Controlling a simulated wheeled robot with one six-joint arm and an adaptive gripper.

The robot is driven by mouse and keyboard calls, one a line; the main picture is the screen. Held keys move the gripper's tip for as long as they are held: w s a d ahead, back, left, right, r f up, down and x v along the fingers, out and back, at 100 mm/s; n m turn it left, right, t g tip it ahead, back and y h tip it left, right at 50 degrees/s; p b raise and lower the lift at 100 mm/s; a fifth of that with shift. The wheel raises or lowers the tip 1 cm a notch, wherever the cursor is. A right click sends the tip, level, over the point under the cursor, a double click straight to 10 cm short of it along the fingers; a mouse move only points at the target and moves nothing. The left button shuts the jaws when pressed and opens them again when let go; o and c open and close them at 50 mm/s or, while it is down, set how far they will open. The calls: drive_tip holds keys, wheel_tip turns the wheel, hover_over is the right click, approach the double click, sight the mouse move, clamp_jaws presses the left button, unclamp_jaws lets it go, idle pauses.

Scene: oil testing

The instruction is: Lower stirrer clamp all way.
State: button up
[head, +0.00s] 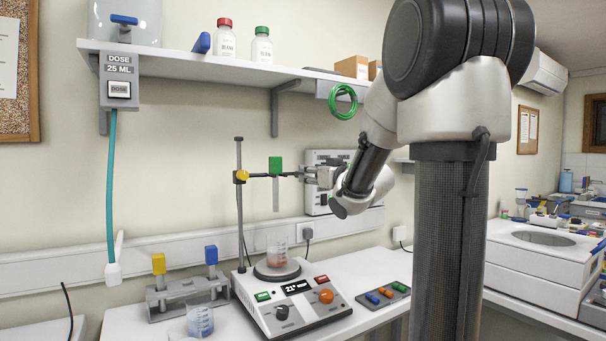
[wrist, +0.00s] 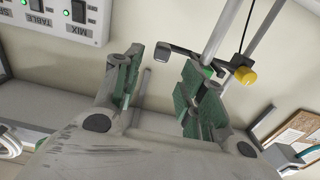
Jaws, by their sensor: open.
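The stirrer clamp sits high on an upright metal rod (head: 238,215), with a yellow knob (head: 241,176) at the rod. Its dark horizontal bar (head: 258,175) runs right toward my gripper (head: 312,174) and carries a green-topped probe (head: 275,165). The probe's grey shaft hangs above the beaker (head: 277,250). In the wrist view, my gripper (wrist: 158,85) is open, with green-padded fingers. The yellow knob (wrist: 245,75) and rod (wrist: 216,30) show beyond the right finger. The bar's dark end (wrist: 172,52) lies near the fingertips; contact cannot be told.
The beaker stands on a hotplate (head: 290,309) with a lit display. A rack (head: 188,297) with yellow and blue tops and another beaker (head: 200,320) are at left. A shelf (head: 190,58) hangs above.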

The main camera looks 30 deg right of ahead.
sight(300, 173)
drive_tip(key=w, duration=0.7)
drive_tip(key=shift+w+a, duration=0.15)
drive_tip(key=shift+w, duration=0.1)
clamp_jaws()
drive_tip(key=shift+f, duration=0.2)
